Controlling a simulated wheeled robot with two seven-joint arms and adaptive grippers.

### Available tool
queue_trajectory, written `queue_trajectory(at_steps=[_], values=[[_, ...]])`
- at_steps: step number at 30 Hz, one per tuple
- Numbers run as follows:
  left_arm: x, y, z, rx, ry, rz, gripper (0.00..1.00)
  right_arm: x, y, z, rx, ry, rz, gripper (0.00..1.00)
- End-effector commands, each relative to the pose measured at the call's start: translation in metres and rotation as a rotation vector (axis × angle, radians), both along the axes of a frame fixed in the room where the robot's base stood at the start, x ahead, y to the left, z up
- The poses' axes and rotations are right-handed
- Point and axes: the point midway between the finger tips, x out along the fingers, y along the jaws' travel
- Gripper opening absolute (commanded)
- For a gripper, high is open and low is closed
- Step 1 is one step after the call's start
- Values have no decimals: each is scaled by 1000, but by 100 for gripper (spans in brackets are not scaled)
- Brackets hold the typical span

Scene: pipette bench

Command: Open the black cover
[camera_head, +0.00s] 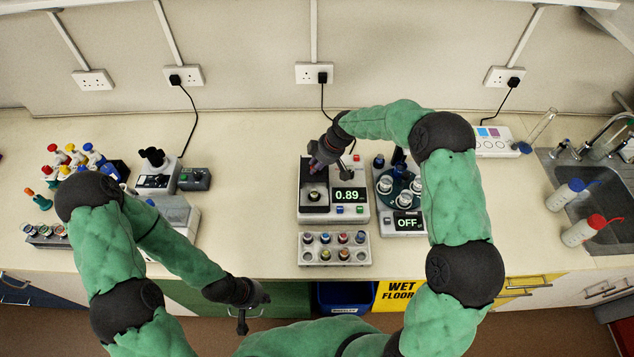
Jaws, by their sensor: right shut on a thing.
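The white instrument reading 0.89 (360,207) stands on the middle of the bench. Its left side has a dark square well with a small round piece (315,196) showing in it. The black cover (304,172) appears raised at the back of this well, partly hidden by my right gripper. My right gripper (317,165) reaches down from behind and is shut at the cover; its fingertips are hard to make out. My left gripper (243,318) hangs in front of the bench edge, away from the instrument, and its finger opening is unclear.
A rack of capped vials (334,249) stands in front of the instrument. A device reading OFF (403,224) stands close to its right. A grey-topped box (176,212) and small devices are on the left. A sink (584,200) is at the far right.

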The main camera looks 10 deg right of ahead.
Motion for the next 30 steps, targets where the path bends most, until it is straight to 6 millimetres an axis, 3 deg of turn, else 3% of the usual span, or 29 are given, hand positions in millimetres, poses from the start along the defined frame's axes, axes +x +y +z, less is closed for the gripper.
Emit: queue_trajectory(at_steps=[1, 6, 17, 18, 20, 30], values=[[0, 0, -9, 0, 0, 0, 0, 9, -1, -4, 0, -3, 0, 0], [0, 0, -15, 0, 0, 0, 0, 25, -4, -2, 1, 0, 1, 0], [0, 0, -15, 0, 0, 0, 0, 27, -4, 1, 1, 2, 1, 0], [0, 0, -15, 0, 0, 0, 0, 27, -4, 1, 1, 2, 1, 35], [0, 0, -15, 0, 0, 0, 0, 27, -5, 1, 1, 2, 1, 48], [0, 0, -15, 0, -1, 0, 0, 27, -6, 2, 1, 1, 0, 48]])
